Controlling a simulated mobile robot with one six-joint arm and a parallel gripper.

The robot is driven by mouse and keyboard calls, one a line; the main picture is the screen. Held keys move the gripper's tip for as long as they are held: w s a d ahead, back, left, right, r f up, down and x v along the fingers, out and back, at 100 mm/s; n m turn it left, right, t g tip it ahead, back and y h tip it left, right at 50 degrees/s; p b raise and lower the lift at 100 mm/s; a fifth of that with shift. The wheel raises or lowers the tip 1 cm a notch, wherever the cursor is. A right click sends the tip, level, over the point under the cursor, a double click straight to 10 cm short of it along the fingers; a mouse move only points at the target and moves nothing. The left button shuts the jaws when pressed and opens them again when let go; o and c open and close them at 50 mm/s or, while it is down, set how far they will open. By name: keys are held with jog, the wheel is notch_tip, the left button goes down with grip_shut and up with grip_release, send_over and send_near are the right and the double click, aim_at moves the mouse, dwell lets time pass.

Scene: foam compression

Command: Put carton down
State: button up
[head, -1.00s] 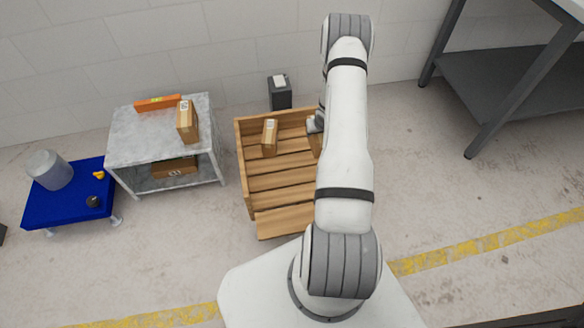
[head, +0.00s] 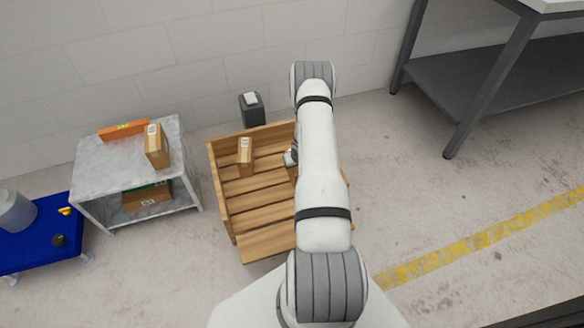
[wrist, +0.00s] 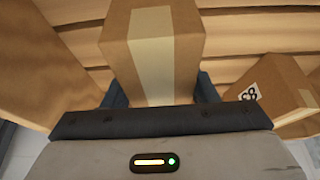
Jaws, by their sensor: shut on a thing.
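In the wrist view, my gripper (wrist: 160,100) is shut on a brown carton (wrist: 190,38) with a pale tape strip. The carton is over the slatted floor of a wooden crate; I cannot tell whether it touches the slats. In the head view, my arm hides most of the gripper and held carton. The wooden crate (head: 262,213) stands on the floor. A second carton (head: 245,160) stands inside it, left of my gripper. It also shows at the right of the wrist view (wrist: 268,92), apart from the held one.
A grey shelf table (head: 108,172) left of the crate bears a carton (head: 156,146) and an orange item (head: 123,130). A blue platform (head: 40,235) is farther left. A dark bin (head: 252,110) stands behind the crate. A dark metal table (head: 477,80) is at right.

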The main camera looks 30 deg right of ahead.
jog(key=shift+w+r, duration=0.1)
jog(key=shift+r, duration=0.05)
jog(key=o, duration=1.3)
jog(key=shift+o, duration=0.2)
